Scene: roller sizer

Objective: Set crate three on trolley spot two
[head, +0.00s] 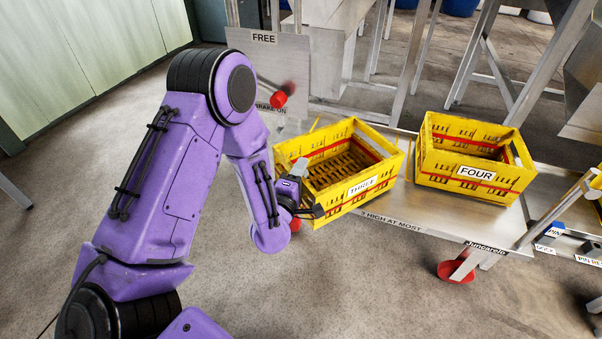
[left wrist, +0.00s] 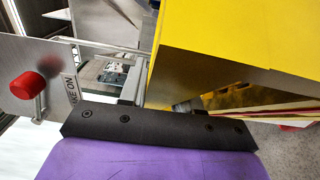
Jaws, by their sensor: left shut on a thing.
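Crate three (head: 362,186), yellow with a red stripe and a THREE label, is empty and sits over the left part of the grey trolley deck (head: 415,212). I cannot tell whether its base rests on the deck. My left gripper (head: 303,196) is shut on the near left end of crate three. The crate's yellow wall fills the upper right of the left wrist view (left wrist: 230,35). The fingertips are hidden there. My right gripper is not in view.
Yellow crate FOUR (head: 475,172) stands on the deck to the right, with a gap between the crates. A FREE / BRAKE ON panel (head: 262,62) with a red knob (head: 280,99) stands behind my left arm. A red caster (head: 456,272) is under the deck. The front floor is clear.

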